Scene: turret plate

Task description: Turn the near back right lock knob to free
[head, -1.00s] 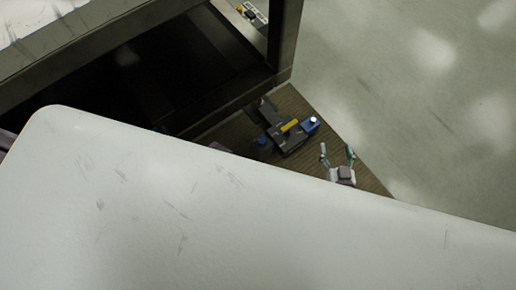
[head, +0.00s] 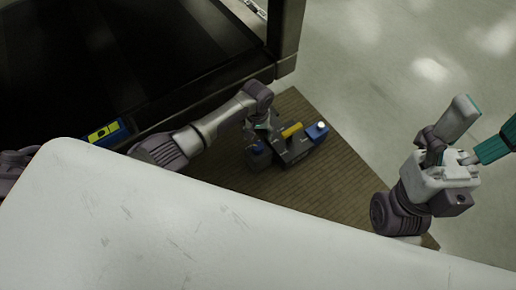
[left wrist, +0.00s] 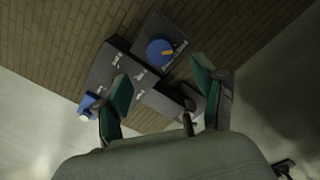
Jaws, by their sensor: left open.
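A dark grey fixture (head: 292,150) with a yellow bar (head: 291,131) lies on the brown ribbed mat. A blue block with a white top (head: 318,131) is at its right end. A blue part (head: 258,152) shows at its left end. My left gripper (head: 263,128) is over this left end, partly hidden by its own wrist. In the left wrist view, my left gripper (left wrist: 160,88) is open, with teal-padded fingers apart over the fixture. A round blue knob with an orange-yellow mark (left wrist: 160,52) sits beyond the fingertips, apparently untouched. My right gripper (head: 482,128) is open and empty, at the right.
A large white panel (head: 200,220) covers the lower part of the head view. A dark frame (head: 288,40) stands behind the fixture. A blue and yellow part (head: 106,133) lies by its front edge. Bare mat (head: 345,175) lies right of the fixture.

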